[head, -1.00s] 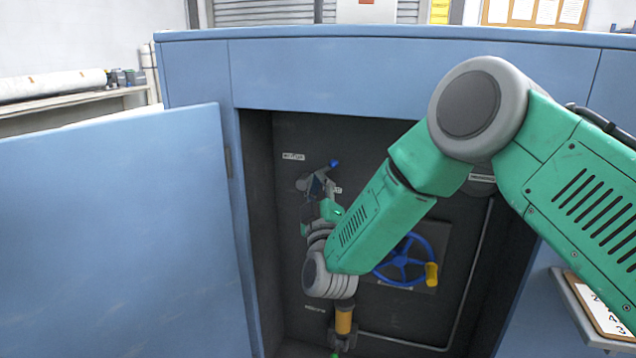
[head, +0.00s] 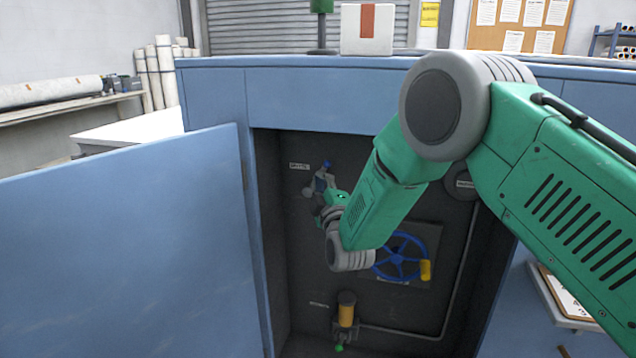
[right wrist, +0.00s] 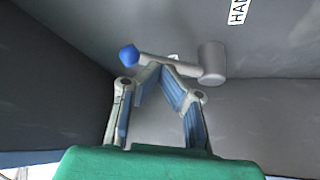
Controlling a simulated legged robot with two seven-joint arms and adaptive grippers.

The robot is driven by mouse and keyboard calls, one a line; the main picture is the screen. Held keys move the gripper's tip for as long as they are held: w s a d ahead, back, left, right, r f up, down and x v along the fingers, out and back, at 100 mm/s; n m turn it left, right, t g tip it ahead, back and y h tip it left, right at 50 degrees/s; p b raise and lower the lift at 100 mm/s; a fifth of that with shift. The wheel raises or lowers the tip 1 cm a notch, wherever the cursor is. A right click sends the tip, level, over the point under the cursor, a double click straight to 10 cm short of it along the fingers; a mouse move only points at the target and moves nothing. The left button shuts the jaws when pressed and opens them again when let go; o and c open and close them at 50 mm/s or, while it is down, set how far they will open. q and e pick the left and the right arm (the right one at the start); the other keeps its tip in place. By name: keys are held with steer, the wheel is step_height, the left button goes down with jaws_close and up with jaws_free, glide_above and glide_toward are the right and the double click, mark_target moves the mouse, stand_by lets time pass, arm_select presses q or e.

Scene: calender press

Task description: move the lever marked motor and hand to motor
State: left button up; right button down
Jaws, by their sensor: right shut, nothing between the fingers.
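The lever has a blue knob (head: 327,163) and sits high on the dark panel inside the open cabinet. In the right wrist view its blue knob (right wrist: 129,57), grey rod and round hub (right wrist: 212,62) show. A small label plate (head: 299,166) is left of the knob, too small to read surely. A label reading "HAN", cut by the frame edge (right wrist: 238,12), is above the hub. My right gripper (head: 321,183) is shut and empty, its fingertips (right wrist: 160,68) at the rod between knob and hub; contact is unclear. My left gripper is not in view.
A blue handwheel (head: 402,257) with a yellow handle is below right of my right wrist. A yellow-bodied valve (head: 346,312) is at the panel's bottom. The open blue door (head: 120,240) stands left, and the cabinet's side walls bound the recess.

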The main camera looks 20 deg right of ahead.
steer(key=shift+w+r+n+g, duration=0.25)
steer(key=shift+w+n+g, duration=0.15)
steer(key=shift+w+n, duration=0.25)
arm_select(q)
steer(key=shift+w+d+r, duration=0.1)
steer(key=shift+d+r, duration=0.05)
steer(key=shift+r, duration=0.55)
arm_select(e)
steer(key=shift+s+a+r, duration=0.1)
steer(key=shift+a, duration=0.15)
